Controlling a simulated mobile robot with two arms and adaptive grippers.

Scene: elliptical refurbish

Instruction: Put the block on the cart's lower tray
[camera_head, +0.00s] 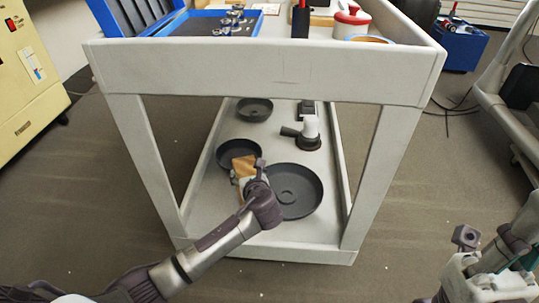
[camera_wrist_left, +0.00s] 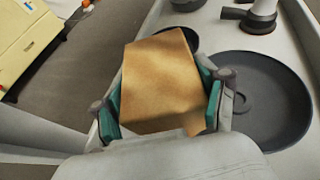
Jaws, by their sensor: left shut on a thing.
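The block (camera_wrist_left: 160,82) is a tan-brown piece held between the two fingers of my left gripper (camera_wrist_left: 165,100). In the head view the block (camera_head: 244,165) shows just past my left gripper (camera_head: 245,177), over the cart's lower tray (camera_head: 219,215). The gripper reaches in through the cart's open front, below the upper tray. Whether the block touches the tray or a pan cannot be told. My right gripper (camera_head: 463,240) is at the lower right, outside the cart, partly cut off; its finger opening is unclear.
On the lower tray are a large dark round pan (camera_head: 303,203), a smaller pan (camera_head: 228,152), another pan (camera_head: 253,109) at the back and a white-and-black tool (camera_head: 308,135). The upper tray's front wall (camera_head: 270,75) and the cart posts frame the opening.

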